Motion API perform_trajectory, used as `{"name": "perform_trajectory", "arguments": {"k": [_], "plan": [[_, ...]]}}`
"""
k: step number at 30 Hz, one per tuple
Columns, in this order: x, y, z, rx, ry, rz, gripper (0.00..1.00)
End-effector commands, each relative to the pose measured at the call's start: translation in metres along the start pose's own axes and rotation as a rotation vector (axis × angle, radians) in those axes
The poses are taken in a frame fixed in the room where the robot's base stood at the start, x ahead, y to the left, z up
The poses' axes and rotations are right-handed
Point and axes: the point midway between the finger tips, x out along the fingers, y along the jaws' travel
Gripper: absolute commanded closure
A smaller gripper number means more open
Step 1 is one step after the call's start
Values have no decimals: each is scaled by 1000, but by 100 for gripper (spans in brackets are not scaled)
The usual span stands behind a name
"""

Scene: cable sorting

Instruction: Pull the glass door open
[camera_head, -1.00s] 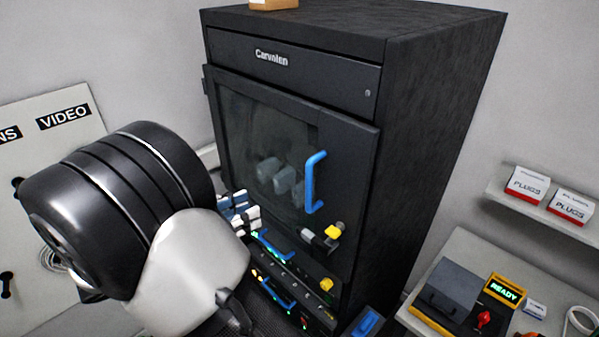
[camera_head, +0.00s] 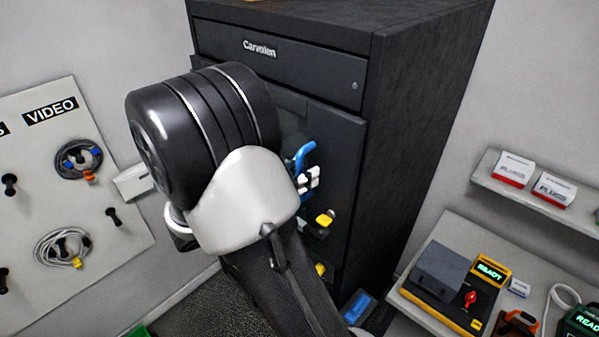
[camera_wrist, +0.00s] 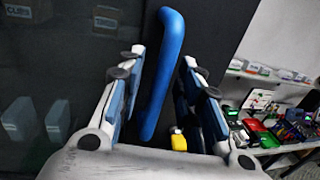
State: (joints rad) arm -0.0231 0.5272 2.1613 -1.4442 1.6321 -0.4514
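The glass door (camera_head: 338,150) is a dark framed panel on the front of the black Carvolen cabinet (camera_head: 425,120). It looks shut or nearly so; my arm hides most of its glass. Its blue upright handle (camera_head: 301,156) is partly hidden by my gripper (camera_head: 309,181) in the head view. In the wrist view, the handle (camera_wrist: 165,75) stands between the two fingers of my gripper (camera_wrist: 163,62). The fingers are apart, with a gap on both sides of the handle, and do not appear to touch it.
A yellow-tipped latch (camera_head: 325,219) sits below the handle. A side table (camera_head: 440,262) with a tester and tools stands to the right, under a shelf (camera_head: 530,196) with white-and-red boxes. A cable board (camera_head: 60,195) hangs at the left.

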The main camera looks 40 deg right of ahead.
Motion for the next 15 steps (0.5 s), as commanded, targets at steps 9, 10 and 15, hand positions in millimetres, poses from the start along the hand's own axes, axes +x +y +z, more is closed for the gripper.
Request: {"name": "perform_trajectory", "arguments": {"k": [9, 10, 15], "plan": [[0, 0, 0, 0, 0, 0, 74], [0, 0, 0, 0, 0, 0, 76], [0, 0, 0, 0, 0, 0, 88]]}}
